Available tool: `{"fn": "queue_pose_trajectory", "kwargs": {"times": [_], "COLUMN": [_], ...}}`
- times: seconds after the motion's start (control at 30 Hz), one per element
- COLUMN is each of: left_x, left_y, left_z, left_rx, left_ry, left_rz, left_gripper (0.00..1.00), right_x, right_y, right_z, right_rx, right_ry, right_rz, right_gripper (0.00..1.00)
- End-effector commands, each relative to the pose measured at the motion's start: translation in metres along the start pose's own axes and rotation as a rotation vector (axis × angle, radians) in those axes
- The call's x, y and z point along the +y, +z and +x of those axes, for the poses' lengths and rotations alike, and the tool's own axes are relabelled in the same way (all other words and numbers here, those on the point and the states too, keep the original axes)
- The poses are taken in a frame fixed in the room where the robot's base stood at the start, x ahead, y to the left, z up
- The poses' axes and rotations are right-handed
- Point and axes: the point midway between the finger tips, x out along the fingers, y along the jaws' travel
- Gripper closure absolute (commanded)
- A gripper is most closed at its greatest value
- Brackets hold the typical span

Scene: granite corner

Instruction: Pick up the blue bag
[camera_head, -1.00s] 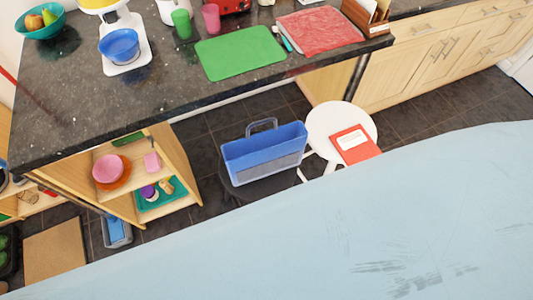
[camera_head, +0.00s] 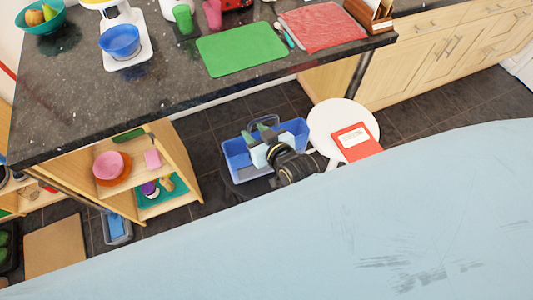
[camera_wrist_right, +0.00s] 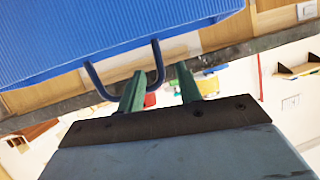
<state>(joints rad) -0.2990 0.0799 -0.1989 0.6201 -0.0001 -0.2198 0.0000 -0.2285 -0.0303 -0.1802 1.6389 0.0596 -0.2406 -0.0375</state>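My left gripper is not in view.
A white round stool (camera_head: 330,115) with a red book (camera_head: 357,142) stands close at the bag's right. A wooden shelf unit (camera_head: 180,150) is at its left. The dark counter (camera_head: 170,95) with a green mat (camera_head: 240,48) lies behind it.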

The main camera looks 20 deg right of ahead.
Motion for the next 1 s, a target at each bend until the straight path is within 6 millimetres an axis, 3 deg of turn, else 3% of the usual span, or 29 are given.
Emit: {"fn": "queue_pose_trajectory", "kwargs": {"times": [0.4,0.73,1.0], "left_x": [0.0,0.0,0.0], "left_y": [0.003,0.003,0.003], "left_z": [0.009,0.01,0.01], "left_rx": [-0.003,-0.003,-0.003], "left_ry": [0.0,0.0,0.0], "left_rz": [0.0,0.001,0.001], "left_gripper": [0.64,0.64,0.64], "right_x": [0.0,0.0,0.0], "right_y": [0.0,0.0,0.0], "right_z": [0.049,0.056,0.056], "right_rx": [0.0,0.0,-0.001], "right_ry": [0.0,0.0,0.0], "right_rz": [0.001,0.001,0.001], "right_gripper": [0.65,0.65,0.99]}}
